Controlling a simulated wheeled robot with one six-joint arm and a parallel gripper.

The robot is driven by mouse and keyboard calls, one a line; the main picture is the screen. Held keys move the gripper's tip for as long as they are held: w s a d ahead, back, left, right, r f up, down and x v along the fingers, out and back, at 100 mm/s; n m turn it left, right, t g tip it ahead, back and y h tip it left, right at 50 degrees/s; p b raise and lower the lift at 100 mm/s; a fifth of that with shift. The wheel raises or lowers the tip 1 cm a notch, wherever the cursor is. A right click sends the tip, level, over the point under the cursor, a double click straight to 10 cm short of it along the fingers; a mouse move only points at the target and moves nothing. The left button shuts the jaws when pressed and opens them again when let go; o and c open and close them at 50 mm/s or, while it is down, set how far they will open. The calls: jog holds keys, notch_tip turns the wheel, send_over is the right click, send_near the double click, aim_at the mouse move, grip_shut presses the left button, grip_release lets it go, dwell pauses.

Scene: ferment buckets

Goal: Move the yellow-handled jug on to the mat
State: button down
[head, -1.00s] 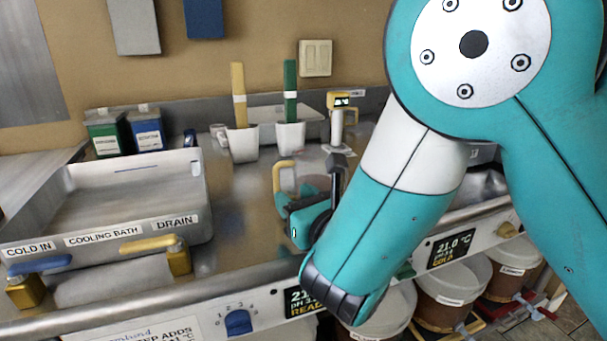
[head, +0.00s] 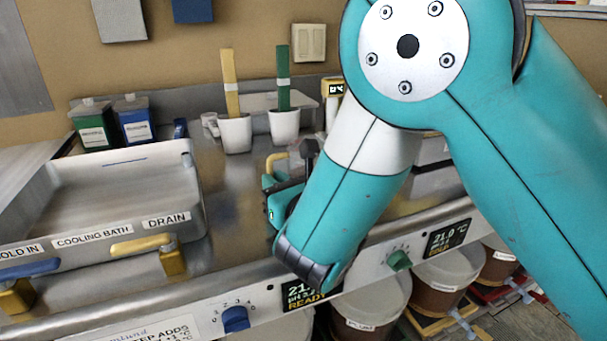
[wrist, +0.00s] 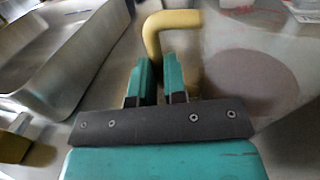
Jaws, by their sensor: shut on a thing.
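The yellow-handled jug has a clear body (wrist: 225,45) and a yellow handle (wrist: 165,22) in the wrist view. My gripper (wrist: 160,78) is shut on the lower part of the handle, with the jug body to its right. In the head view the handle (head: 274,161) shows just above my gripper (head: 274,190), and my arm hides most of the jug. A dull reddish-brown round patch shows through or in the jug in the wrist view; I cannot tell whether it is contents or the mat. I cannot make out the mat for sure.
The steel cooling bath (head: 120,205) stands left on the counter, with a yellow drain tap (head: 170,257) in front. White cups (head: 235,135) with yellow and green strips stand behind, near a yellow-topped meter (head: 333,90). Lidded buckets (head: 440,275) sit below the counter's front edge.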

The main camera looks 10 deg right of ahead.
notch_tip(320, 180, up, 20)
jog(key=p, duration=1.6)
